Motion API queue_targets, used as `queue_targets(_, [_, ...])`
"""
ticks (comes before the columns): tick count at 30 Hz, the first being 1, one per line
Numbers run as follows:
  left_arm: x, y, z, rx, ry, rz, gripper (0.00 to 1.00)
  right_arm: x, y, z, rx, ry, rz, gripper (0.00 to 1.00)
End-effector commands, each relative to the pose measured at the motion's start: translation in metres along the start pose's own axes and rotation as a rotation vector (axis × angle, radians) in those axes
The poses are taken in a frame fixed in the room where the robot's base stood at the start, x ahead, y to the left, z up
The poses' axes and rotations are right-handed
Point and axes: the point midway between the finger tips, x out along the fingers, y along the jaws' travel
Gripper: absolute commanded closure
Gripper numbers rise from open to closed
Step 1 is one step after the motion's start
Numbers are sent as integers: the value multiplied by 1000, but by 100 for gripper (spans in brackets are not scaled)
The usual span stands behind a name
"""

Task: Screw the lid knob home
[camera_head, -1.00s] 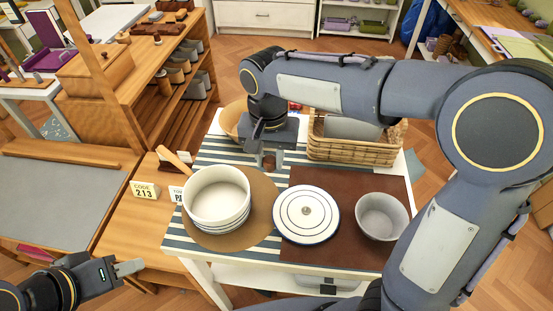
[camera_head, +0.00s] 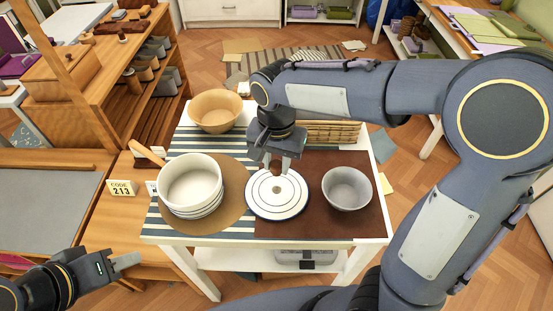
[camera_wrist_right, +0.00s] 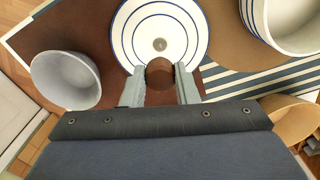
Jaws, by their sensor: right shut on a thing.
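The white lid (camera_head: 277,199) with dark blue rings lies flat on the brown mat, with a small metal spot (camera_wrist_right: 160,44) at its centre. My right gripper (camera_head: 275,167) is shut on a round brown knob (camera_wrist_right: 160,75), which shows between its fingertips in the right wrist view. The knob is by the lid's far edge in the head view, off the centre spot; its exact height above the lid is hard to tell. My left gripper (camera_head: 125,262) is at the lower left, away from the table, and its finger gap is not clear.
A white blue-ringed pot (camera_head: 191,184) stands on a round tan mat left of the lid. A grey bowl (camera_head: 347,188) is on the brown mat (camera_head: 320,220) to the right. A tan bowl (camera_head: 215,112) and a wicker basket (camera_head: 335,131) are behind.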

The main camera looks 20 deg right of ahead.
Motion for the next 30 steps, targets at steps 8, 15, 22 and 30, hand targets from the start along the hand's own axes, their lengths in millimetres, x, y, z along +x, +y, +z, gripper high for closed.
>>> queue_targets(8, [17, -8, 9, 0, -1, 0, 64, 28, 0, 0, 0, -1, 2, 94])
queue_targets(15, [28, -12, 14, 0, -1, 0, 64, 46, 0, 0, -1, 0, 1, 94])
queue_targets(22, [29, -13, 15, 0, -1, 0, 64, 49, 0, 0, -1, 0, 1, 94])
queue_targets(30, [28, -13, 14, 0, -1, 0, 64, 48, 0, 0, -1, 0, 1, 94])
